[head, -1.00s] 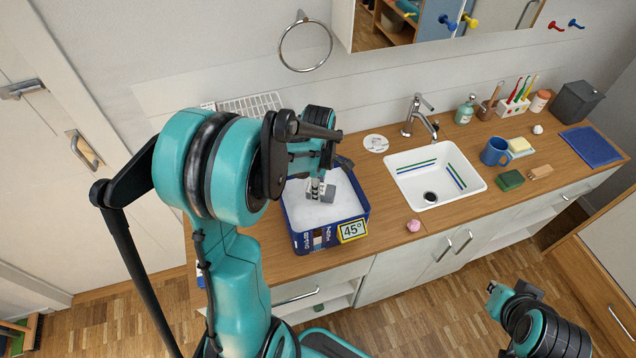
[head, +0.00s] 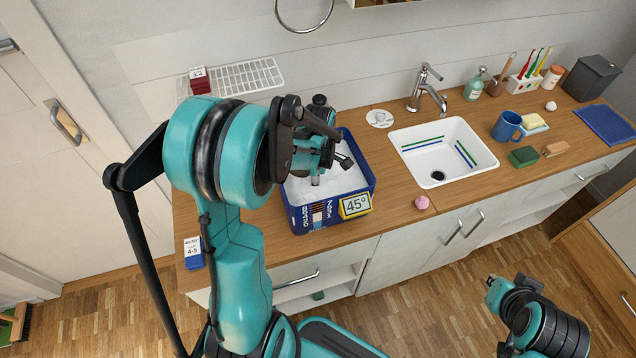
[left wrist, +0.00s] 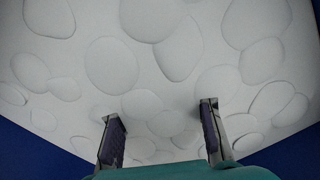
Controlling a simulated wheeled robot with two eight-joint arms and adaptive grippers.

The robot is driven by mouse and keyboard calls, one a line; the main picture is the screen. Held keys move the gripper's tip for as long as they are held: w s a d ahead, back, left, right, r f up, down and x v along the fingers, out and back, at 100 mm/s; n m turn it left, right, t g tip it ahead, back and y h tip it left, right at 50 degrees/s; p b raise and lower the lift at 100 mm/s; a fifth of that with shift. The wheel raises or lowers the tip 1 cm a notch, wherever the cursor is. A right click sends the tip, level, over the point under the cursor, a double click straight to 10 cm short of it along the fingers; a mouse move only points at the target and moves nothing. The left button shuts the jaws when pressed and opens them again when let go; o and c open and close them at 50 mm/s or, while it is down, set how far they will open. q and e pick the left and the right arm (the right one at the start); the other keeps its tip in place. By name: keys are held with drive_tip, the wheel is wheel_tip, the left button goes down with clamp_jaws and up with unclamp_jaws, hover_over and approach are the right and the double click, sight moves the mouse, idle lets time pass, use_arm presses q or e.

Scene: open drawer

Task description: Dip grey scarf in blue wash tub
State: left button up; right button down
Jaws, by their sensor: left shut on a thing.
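The blue wash tub (head: 298,222) stands on the counter left of the sink, filled with white foam (head: 345,181) and bearing a "45°" label. My left gripper (head: 316,181) points down into the tub, its fingertips at the foam. In the left wrist view both fingers (left wrist: 161,132) reach into the foam (left wrist: 110,62), with the tub's blue wall (left wrist: 295,155) at the lower corners. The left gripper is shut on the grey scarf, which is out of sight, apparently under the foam. My right arm's end (head: 496,291) is low at the right, away from the counter; its fingers cannot be made out.
The white sink (head: 408,166) with its tap (head: 425,88) is right of the tub. A pink ball (head: 421,202) lies near the front edge. A blue-and-white box (head: 194,252) stands at the counter's left end.

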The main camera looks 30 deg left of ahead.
use_arm(q)
drive_tip(key=shift+a, duration=0.2)
drive_tip(key=shift+a, duration=0.35)
drive_tip(key=shift+d, duration=0.15)
idle(0.4)
drive_tip(key=shift+d, duration=0.45)
drive_tip(key=shift+d, duration=0.1)
drive_tip(key=shift+d, duration=0.45)
drive_tip(key=shift+a, duration=0.1)
